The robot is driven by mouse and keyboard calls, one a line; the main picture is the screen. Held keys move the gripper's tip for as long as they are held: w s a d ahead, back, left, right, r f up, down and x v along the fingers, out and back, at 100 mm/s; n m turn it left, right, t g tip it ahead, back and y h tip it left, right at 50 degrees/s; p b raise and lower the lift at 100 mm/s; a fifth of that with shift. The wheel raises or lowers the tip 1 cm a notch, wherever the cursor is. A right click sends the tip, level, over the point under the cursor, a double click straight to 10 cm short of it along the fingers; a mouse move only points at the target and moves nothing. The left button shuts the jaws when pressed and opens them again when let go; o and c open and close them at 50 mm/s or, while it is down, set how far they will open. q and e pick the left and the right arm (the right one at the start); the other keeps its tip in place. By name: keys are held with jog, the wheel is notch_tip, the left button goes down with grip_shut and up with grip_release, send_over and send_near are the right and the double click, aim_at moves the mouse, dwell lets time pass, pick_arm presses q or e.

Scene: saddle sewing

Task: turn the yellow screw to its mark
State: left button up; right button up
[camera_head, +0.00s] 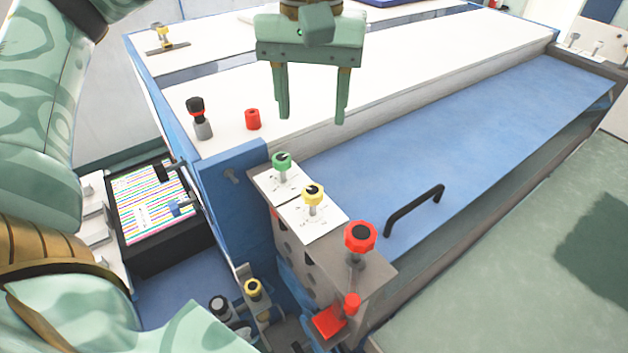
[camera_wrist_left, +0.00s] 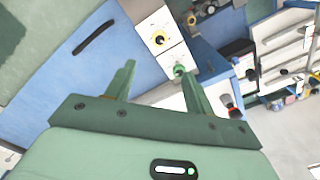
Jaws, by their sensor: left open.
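The yellow screw (camera_head: 313,194) stands upright on a white marked plate (camera_head: 322,222) on top of the grey block, between a green screw (camera_head: 282,161) and a large red knob (camera_head: 360,237). The markings on the plate are too small to read. In the left wrist view the yellow screw (camera_wrist_left: 159,39) shows beyond the fingertips. My left gripper (camera_head: 312,118) is open and empty, above and behind the screws in the head view. It also shows in the left wrist view (camera_wrist_left: 155,72), with nothing between its fingers. My right gripper is not in view.
A black handle (camera_head: 414,209) rises from the blue panel to the right. Another yellow knob (camera_head: 253,289) is lower down. The blue panel is otherwise largely clear.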

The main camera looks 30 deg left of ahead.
aim_at(313, 189)
pick_arm(q)
notch_tip(313, 189, down, 15)
jog(key=shift+r+b, duration=0.2)
jog(key=shift+b, duration=0.1)
jog(key=c, duration=1)
